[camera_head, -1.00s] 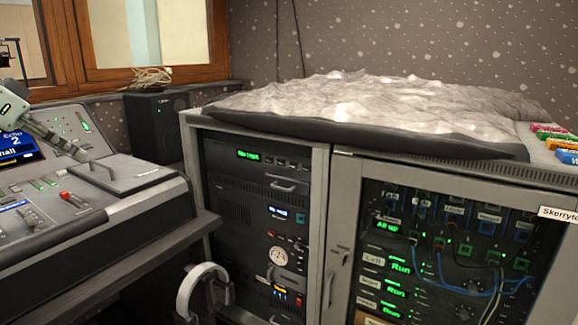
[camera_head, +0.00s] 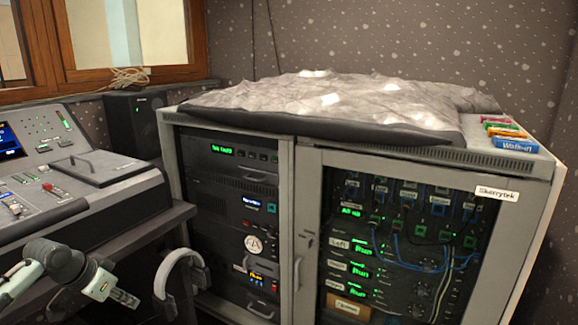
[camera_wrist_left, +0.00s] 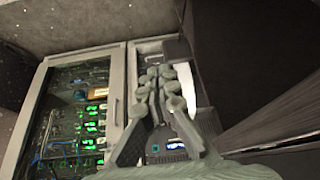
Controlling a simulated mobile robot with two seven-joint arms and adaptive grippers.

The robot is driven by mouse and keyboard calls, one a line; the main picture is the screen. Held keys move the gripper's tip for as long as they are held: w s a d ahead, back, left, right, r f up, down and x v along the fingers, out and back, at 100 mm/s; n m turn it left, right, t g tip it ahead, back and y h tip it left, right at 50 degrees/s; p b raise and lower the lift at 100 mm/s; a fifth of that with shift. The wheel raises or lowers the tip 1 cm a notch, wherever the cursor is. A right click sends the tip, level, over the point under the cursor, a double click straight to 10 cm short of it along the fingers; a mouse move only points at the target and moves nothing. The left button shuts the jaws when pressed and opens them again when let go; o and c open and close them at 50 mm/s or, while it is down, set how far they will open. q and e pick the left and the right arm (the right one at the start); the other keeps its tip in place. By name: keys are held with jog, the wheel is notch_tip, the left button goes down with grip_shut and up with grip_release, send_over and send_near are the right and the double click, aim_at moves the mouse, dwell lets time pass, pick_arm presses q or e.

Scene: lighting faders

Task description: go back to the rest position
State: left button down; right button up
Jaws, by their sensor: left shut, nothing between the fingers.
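My left gripper (camera_head: 126,298) is shut and empty, low at the left of the head view, in front of the console's front edge. Its arm comes in from the lower left. In the left wrist view its closed fingers (camera_wrist_left: 160,82) show against the rack, with nothing between them. The lighting console (camera_head: 120,215) with its faders stands behind and above the gripper, apart from it. My right gripper is in neither view.
White headphones (camera_head: 162,276) hang just right of the left gripper, close to it in the picture. The equipment rack (camera_head: 308,180) stands beyond, with a grey cover (camera_head: 330,105) and coloured labelled blocks (camera_head: 514,144) on top. A black speaker (camera_head: 135,122) stands behind the console.

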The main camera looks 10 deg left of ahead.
pick_arm(q)
jog(key=s+d+f+g+y, duration=0.1)
jog(key=s+d+f, duration=0.35)
jog(key=f, duration=0.45)
jog(key=s+d+f, duration=0.3)
jog(key=s+f, duration=0.2)
jog(key=f, duration=0.4)
jog(key=s+d+f, duration=0.4)
jog(key=s+f, duration=0.1)
jog(key=s, duration=0.2)
jog(key=s+d+f+n+g+y, duration=0.1)
jog(key=s+d+f, duration=0.3)
jog(key=s, duration=0.4)
jog(key=shift+s+f+n+g+y, duration=0.3)
jog(key=shift+f, duration=0.35)
